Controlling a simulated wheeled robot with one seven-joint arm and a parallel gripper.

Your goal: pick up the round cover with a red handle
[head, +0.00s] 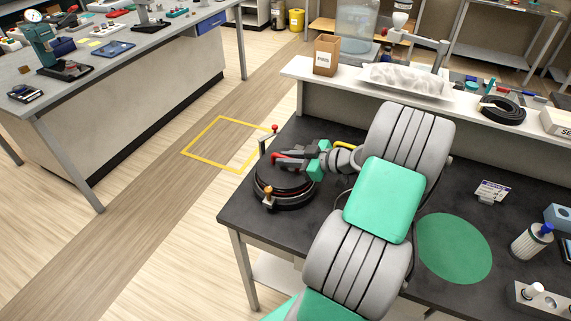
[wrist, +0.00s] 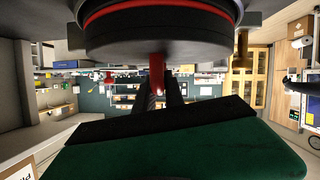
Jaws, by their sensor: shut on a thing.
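The round cover (head: 284,178) is a dark disc on the near left part of the dark bench, over a black ring base (head: 287,202). Its red handle (head: 283,155) shows at the top. In the wrist view the cover (wrist: 160,38) fills the top, with a red ring around it, and the red handle (wrist: 156,72) sits between my fingers. My gripper (head: 300,158) is shut on the red handle, coming in from the right. Part of the cover is hidden by my gripper. I cannot tell whether the cover touches the base.
A red-knobbed post (head: 274,130) and an orange-knobbed clamp (head: 268,192) stand at the base's edge. A green round mat (head: 454,248) lies right of my arm. A raised shelf (head: 340,90) with a cardboard box (head: 327,55) runs behind. A yellow floor square (head: 208,162) is left of the bench.

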